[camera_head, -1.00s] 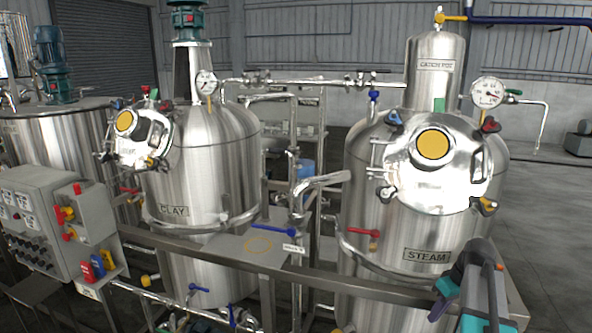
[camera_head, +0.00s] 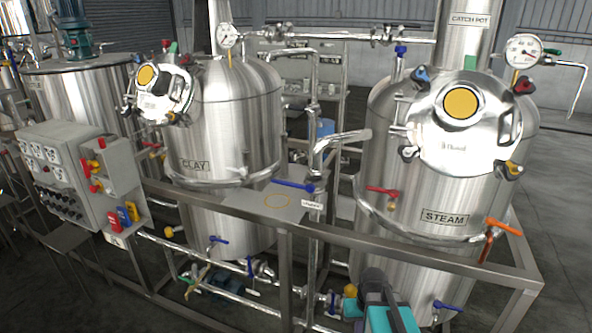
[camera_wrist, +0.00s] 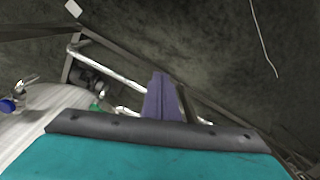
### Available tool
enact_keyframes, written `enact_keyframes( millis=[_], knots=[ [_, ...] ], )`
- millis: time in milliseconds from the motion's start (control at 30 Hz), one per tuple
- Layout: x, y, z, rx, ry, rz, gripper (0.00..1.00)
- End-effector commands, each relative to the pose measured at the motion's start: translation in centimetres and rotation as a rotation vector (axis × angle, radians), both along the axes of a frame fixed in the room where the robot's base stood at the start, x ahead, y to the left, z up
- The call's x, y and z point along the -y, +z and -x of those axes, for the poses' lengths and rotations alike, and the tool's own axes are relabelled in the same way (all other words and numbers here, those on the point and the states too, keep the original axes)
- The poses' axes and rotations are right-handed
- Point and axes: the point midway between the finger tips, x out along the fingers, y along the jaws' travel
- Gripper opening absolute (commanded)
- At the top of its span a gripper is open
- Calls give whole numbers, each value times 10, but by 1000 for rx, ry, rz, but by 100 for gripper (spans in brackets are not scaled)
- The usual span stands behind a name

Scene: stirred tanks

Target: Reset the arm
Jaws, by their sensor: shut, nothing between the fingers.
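My gripper (camera_wrist: 163,98) shows in the wrist view as purple-grey fingers beyond a teal and black wrist part. It is shut and empty. It points over dark floor, with part of a steel vessel (camera_wrist: 40,115) and frame pipes to its left. In the head view, part of my arm with teal and dark grey covers shows at the bottom edge, in front of the STEAM tank (camera_head: 440,190). The fingertips cannot be made out there.
The CLAY tank (camera_head: 225,120) stands left of the STEAM tank. A grey control box (camera_head: 70,170) is at the left. A steel rail (camera_head: 400,258) crosses in front, with a small plate (camera_head: 262,205). Valves and pipes (camera_head: 225,290) run below. Open floor lies at the right.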

Motion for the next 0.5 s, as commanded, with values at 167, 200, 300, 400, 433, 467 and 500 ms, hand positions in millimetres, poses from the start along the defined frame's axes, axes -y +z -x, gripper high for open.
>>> enact_keyframes(
  millis=[167, 200, 300, 400, 433, 467, 500],
  knots=[
    [-23, -17, 17, -6, -17, 21, 0],
    [-27, -20, 20, -6, -22, 25, 0],
    [-32, -33, 27, -14, -31, 33, 0],
    [-32, -48, 37, -39, -30, 32, 0],
    [-32, -53, 40, -47, -30, 32, 0],
    [-32, -58, 44, -55, -30, 32, 0],
    [-32, -65, 48, -66, -29, 33, 0]
  ],
)
